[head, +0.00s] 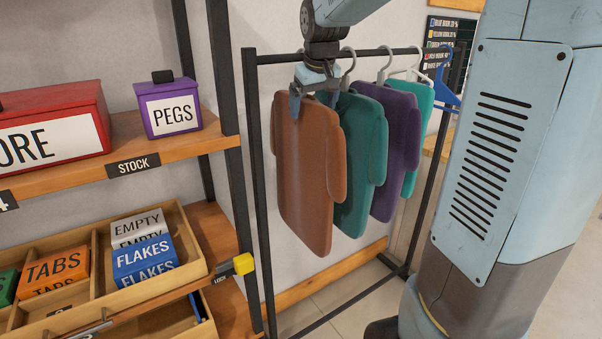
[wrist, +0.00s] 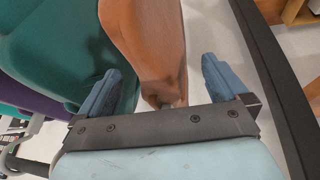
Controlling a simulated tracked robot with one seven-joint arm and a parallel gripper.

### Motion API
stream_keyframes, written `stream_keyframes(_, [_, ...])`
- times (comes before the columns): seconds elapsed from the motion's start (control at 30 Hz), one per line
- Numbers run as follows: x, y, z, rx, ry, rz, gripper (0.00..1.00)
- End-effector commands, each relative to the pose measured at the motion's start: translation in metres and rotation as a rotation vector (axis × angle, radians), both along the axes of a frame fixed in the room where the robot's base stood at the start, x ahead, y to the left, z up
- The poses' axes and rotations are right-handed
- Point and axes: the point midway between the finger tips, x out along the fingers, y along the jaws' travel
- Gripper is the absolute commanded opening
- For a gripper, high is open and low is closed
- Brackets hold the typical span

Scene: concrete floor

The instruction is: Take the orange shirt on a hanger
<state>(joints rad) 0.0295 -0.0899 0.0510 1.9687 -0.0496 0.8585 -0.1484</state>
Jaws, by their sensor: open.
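The orange shirt (head: 308,170) hangs at the left end of a dark rail, in front of the other shirts. My gripper (head: 315,100) is at the top of the orange shirt, just under the rail. In the wrist view my gripper (wrist: 160,92) is open, with the orange shirt (wrist: 150,45) showing between its two blue fingers. A gap shows on the right side between finger and shirt. The orange shirt's hanger hook is hidden behind my gripper in the head view.
A teal shirt (head: 358,150) hangs close behind the orange one, then a purple shirt (head: 397,150) and another teal shirt (head: 420,105). The rack's dark post (head: 255,190) stands left. A shelf (head: 150,150) with boxes lies further left, with a yellow-ended part (head: 243,263) sticking out.

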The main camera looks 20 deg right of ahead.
Motion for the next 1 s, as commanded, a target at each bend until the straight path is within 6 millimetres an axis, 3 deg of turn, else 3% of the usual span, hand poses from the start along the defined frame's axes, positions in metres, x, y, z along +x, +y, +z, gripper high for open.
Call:
stream_keyframes(0.3, [0.013,0.001,-0.038,0.0,0.001,0.0,1.0])
stream_keyframes(0.63, [0.015,0.0,-0.043,0.0,0.0,0.0,1.0])
stream_keyframes(1.0, [0.015,0.0,-0.043,0.0,0.0,-0.001,0.65])
